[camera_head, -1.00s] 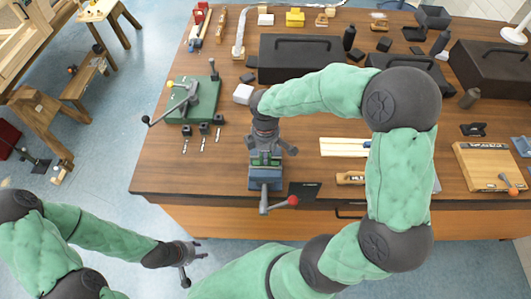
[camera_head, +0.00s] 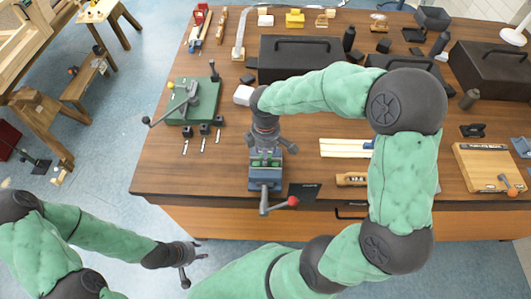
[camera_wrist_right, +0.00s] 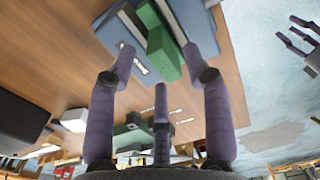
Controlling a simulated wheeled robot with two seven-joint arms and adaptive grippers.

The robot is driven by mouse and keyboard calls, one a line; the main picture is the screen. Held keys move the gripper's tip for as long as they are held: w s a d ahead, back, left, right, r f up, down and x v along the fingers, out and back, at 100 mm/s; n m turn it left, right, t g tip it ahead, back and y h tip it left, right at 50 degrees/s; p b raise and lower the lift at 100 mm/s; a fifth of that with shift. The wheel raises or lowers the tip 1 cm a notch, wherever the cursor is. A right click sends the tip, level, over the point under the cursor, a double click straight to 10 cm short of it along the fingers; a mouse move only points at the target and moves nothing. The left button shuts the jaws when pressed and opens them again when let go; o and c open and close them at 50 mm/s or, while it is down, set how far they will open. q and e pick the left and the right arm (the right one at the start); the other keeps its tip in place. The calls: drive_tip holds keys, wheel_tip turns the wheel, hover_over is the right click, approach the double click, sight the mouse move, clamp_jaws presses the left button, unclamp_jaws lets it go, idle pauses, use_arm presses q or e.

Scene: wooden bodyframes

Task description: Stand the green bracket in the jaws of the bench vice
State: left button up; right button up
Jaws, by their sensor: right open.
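The blue-grey bench vice (camera_head: 265,180) stands at the table's front edge, with a red-tipped handle. The green bracket (camera_wrist_right: 163,54) is between the vice's jaws in the right wrist view, with part of it sticking out towards my fingers. My right gripper (camera_head: 267,148) is directly over the vice. In the wrist view its fingers (camera_wrist_right: 158,66) are spread around the bracket's near end, with gaps visible at the sides. My left gripper (camera_head: 192,262) is open and empty, off the table's front left, and also shows in the wrist view (camera_wrist_right: 299,42).
A green fixture plate (camera_head: 195,100) with a lever stands left of the vice. A white block (camera_head: 243,95) and black toolboxes (camera_head: 300,50) lie behind. A dark plate (camera_head: 304,192) lies right of the vice. The table's front left is clear.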

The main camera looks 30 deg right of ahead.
wheel_tip(320, 180, up, 11)
drive_tip(key=p, duration=0.1)
drive_tip(key=shift+f, duration=0.15)
idle(0.3)
